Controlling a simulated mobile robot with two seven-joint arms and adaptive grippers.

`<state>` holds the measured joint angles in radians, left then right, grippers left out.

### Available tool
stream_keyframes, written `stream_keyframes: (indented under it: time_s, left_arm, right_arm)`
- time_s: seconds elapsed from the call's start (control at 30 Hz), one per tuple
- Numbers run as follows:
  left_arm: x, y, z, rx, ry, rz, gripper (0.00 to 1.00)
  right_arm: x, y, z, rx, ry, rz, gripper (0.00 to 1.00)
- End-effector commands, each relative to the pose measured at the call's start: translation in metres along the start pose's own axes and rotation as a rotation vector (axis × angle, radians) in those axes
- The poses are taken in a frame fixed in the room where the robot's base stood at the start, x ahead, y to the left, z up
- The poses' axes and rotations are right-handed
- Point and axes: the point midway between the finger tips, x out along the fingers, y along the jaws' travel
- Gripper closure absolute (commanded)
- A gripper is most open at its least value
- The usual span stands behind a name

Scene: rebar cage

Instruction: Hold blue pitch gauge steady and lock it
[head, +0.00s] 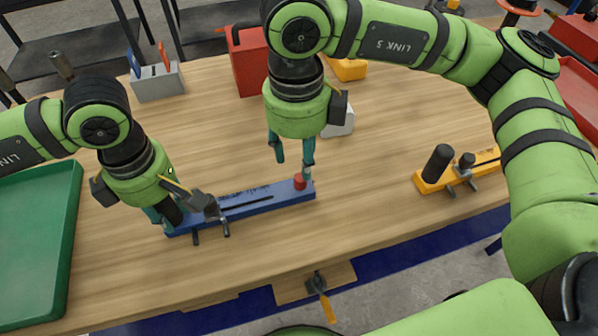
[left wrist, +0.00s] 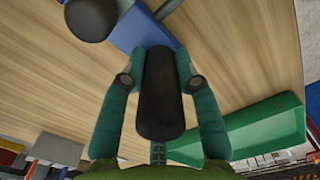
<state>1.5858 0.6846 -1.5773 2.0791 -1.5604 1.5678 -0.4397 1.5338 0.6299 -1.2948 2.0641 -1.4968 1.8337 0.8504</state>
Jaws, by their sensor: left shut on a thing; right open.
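The blue pitch gauge (head: 262,201) lies on the wooden table, with a slot along its top, a dark knob (head: 212,208) and a red button (head: 300,182) at its right end. My left gripper (head: 168,215) is at the gauge's left end. In the left wrist view its fingers (left wrist: 160,90) are shut around the black upright handle (left wrist: 160,110), and a bit of blue body (left wrist: 131,32) shows beyond. My right gripper (head: 292,166) is open, pointing down over the right end. One finger is close to the red button; I cannot tell whether they touch.
A yellow gauge (head: 432,181) with black handles lies to the right. A green tray (head: 70,215) is at the left. A grey holder (head: 158,84), red box (head: 248,62) and white block (head: 341,122) stand behind. A clamp (head: 318,284) is at the front edge.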

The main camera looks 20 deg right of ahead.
Motion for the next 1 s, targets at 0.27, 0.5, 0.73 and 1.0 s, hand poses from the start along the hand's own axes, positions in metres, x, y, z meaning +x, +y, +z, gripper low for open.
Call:
stream_keyframes:
  time_s: [0.27,0.5,0.73,1.0]
  left_arm:
    - [0.003,-0.002,0.002,0.004,-0.005,-0.009,1.00]
    - [0.003,-0.002,0.002,0.004,-0.005,-0.009,1.00]
    - [0.003,-0.003,0.002,0.004,-0.005,-0.009,1.00]
    - [0.003,-0.003,0.002,0.004,-0.005,-0.010,1.00]
  right_arm:
    - [0.049,0.000,0.000,-0.001,0.002,0.001,0.54]
    - [0.064,0.000,0.000,-0.001,0.000,0.000,0.54]
    - [0.064,0.000,0.000,-0.001,-0.001,0.000,0.54]
    - [0.064,0.000,0.000,-0.002,-0.001,0.000,1.00]
